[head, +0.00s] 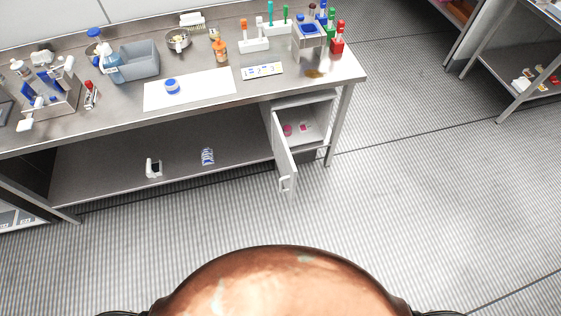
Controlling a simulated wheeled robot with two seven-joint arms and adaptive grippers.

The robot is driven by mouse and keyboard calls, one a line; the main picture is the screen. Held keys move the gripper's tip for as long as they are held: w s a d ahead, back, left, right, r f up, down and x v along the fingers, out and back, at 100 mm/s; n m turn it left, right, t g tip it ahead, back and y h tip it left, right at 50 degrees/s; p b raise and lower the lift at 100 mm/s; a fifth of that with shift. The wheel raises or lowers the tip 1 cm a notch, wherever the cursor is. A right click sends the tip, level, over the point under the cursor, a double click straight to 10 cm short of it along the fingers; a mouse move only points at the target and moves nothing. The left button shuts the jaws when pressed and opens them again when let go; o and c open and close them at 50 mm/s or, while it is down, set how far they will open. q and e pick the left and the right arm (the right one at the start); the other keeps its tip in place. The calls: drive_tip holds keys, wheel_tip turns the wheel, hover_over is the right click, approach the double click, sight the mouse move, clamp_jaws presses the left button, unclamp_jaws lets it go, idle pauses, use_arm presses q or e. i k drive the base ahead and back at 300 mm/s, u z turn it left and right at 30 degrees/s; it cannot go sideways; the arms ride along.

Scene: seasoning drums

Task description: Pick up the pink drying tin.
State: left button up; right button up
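A small pink round object (287,129), which looks like the pink drying tin, sits inside the small cabinet (303,101) under the right end of the steel table. A smaller red-and-white item (305,127) lies to its right in the same cabinet. The cabinet door (284,153) stands open toward me, and its handle is at the lower front edge. Neither of my grippers shows in the head view.
The steel table (110,117) holds bottles, a grey bin (139,60), racks and a white sheet (207,87). The lower shelf (110,172) bears two small items. Another shelf unit (518,95) stands at the far right. The floor (410,190) before the cabinet is clear.

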sight(286, 128)
drive_tip(key=z, duration=0.3)
drive_tip(key=i, duration=0.8)
drive_tip(key=u, duration=0.75)
drive_tip(key=i, duration=0.45)
drive_tip(key=u, duration=0.5)
